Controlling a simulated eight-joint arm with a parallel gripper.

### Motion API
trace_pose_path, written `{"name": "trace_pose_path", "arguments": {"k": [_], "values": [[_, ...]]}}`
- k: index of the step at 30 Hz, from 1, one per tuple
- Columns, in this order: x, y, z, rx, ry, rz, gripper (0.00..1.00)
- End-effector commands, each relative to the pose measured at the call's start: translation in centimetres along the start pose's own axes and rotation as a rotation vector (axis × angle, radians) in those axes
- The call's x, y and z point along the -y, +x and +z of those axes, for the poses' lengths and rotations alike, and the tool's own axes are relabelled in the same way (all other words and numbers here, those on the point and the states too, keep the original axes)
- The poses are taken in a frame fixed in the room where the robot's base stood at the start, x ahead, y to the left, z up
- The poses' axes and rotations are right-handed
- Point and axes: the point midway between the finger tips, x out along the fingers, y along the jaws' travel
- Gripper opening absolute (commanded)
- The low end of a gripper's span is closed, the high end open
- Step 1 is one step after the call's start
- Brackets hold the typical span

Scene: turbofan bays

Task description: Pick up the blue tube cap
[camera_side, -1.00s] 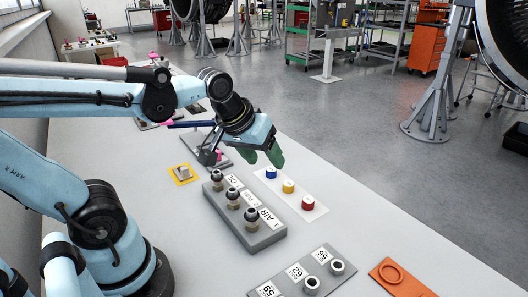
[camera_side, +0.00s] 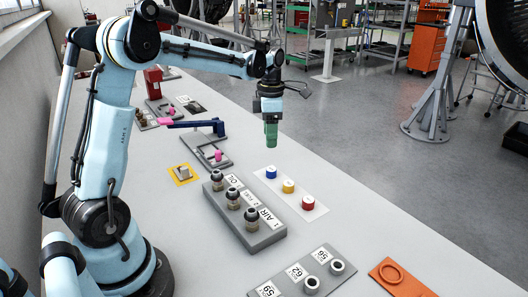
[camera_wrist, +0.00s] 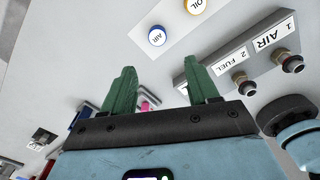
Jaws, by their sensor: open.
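The blue cap (camera_side: 271,172) stands upright on a white strip at the back left end of a row of three caps. In the wrist view the blue cap (camera_wrist: 157,37), its white top marked AIR, lies ahead of the fingertips, roughly between them across the picture. My gripper (camera_side: 270,142) points down with its green fingers above the surface near the blue cap, clear of it. In the wrist view my gripper (camera_wrist: 159,70) shows its two fingers apart with nothing between them.
The yellow cap (camera_side: 288,187) and red cap (camera_side: 308,203) share the white strip (camera_side: 270,184). A grey block (camera_side: 262,235) with several fittings stands close in front. A hinged blue arm fixture (camera_side: 197,124) is at the left. An orange plate (camera_side: 405,282) lies at the front right.

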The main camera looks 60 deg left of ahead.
Motion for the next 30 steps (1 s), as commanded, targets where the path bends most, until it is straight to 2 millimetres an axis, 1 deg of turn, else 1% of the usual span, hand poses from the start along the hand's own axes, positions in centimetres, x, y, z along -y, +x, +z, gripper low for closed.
{"name": "trace_pose_path", "arguments": {"k": [9, 12, 17, 19, 24, 27, 30], "values": [[-0.1, 4.8, 0.1, 0.000, -0.002, 0.000, 0.59], [-0.1, 5.9, 0.1, 0.000, -0.002, 0.000, 0.59], [-0.1, 6.8, 0.1, 0.000, -0.001, 0.001, 0.59], [-0.1, 7.4, 0.3, 0.000, -0.001, 0.001, 0.59], [-0.4, 9.7, 0.8, 0.001, -0.001, 0.001, 0.59], [-0.4, 10.9, 0.8, 0.001, -0.001, 0.001, 0.59], [-0.4, 11.6, 0.8, 0.001, -0.001, 0.001, 0.59]]}}
